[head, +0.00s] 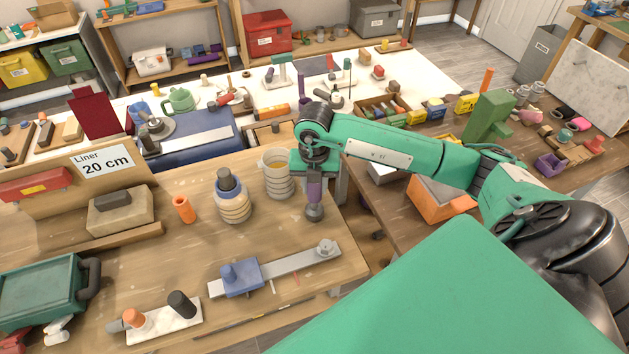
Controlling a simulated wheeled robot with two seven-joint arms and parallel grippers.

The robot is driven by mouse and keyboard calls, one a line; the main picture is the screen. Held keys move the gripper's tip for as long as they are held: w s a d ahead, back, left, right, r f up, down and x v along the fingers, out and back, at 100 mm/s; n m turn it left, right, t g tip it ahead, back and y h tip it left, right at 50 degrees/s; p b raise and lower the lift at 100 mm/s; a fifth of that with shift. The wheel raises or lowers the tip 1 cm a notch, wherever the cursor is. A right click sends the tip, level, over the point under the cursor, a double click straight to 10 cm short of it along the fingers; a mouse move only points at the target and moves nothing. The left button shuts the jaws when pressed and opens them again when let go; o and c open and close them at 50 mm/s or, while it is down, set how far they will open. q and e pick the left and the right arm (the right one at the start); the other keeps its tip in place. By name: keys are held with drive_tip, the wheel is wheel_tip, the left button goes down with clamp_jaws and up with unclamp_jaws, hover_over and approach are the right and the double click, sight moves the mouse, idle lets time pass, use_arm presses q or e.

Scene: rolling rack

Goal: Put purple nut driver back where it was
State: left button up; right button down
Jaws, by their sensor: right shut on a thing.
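The purple nut driver (314,190) hangs upright below my right gripper (312,164), with a purple handle and a dark grey lower end. My right gripper is shut on its upper part, above the right side of the near wooden table (150,265). I cannot tell whether the lower end touches the tabletop. The fingertips are partly hidden by the gripper body. My left gripper is not in view.
A ribbed beige cup (279,178) stands just left of the nut driver, and a striped jar (232,200) further left. A metal bar with a blue slider (242,278) lies in front. The table's right edge is close.

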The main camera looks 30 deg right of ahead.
drive_tip(key=shift+f, duration=0.1)
drive_tip(key=shift+f, duration=0.15)
drive_tip(key=c, duration=1)
unclamp_jaws()
drive_tip(key=shift+r, duration=0.2)
drive_tip(key=shift+r+b, duration=0.2)
drive_tip(key=shift+b, duration=0.1)
wheel_tip(320, 180, up, 10)
drive_tip(key=b, duration=0.3)
drive_tip(key=shift+r+b, duration=0.2)
drive_tip(key=shift+b, duration=0.2)
drive_tip(key=shift+r, duration=0.65)
